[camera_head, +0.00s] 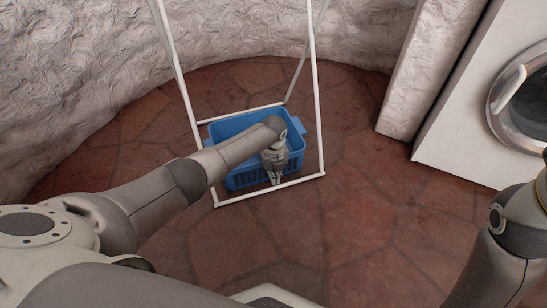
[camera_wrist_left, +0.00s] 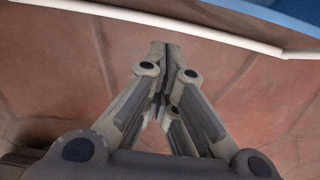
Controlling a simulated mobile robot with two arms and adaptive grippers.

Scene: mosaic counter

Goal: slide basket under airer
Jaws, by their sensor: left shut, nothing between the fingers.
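The blue plastic basket (camera_head: 238,178) stands on the floor within the white base frame of the airer (camera_head: 317,110), between its legs. My left arm crosses over the basket and hides part of it. My left gripper (camera_head: 274,179) points down at the basket's near side, close to the airer's front bottom bar. In the left wrist view the gripper (camera_wrist_left: 164,50) is shut and empty, with the white bar (camera_wrist_left: 190,24) and a strip of blue basket (camera_wrist_left: 275,14) beyond it. I cannot tell whether the fingers touch the basket. My right gripper is out of view.
A rough pale wall (camera_head: 80,70) curves behind the airer. A white washing machine (camera_head: 460,130) with a round door stands at the right beside a wall edge (camera_head: 420,75). The stone floor (camera_head: 370,220) is clear right of the airer.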

